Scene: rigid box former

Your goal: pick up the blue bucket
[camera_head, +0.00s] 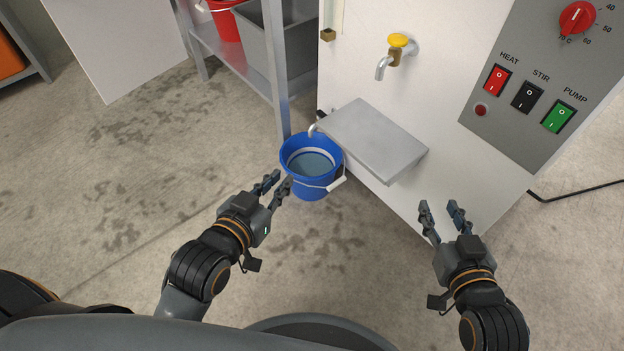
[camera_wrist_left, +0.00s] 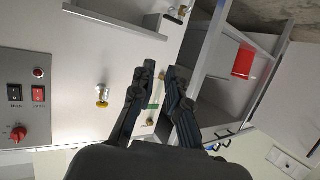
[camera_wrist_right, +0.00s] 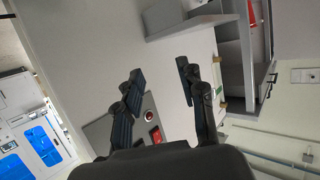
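The blue bucket (camera_head: 312,188) stands upright on the floor in the head view, below a small spout and beside the grey tray shelf. It holds some liquid, and its wire handle with a white grip hangs down over its near right side. My left gripper (camera_head: 278,188) is open and empty, just to the left of the bucket and in front of it; its open fingers also show in the left wrist view (camera_wrist_left: 160,92). My right gripper (camera_head: 441,212) is open and empty, right of the bucket and in front of the machine; it also shows in the right wrist view (camera_wrist_right: 160,90).
The machine has a grey tray shelf (camera_head: 375,140) jutting out above and right of the bucket, a yellow-handled tap (camera_head: 397,45) and a switch panel (camera_head: 530,80). A metal rack (camera_head: 277,75) with a red bucket (camera_head: 224,22) stands behind left. The floor at left is clear.

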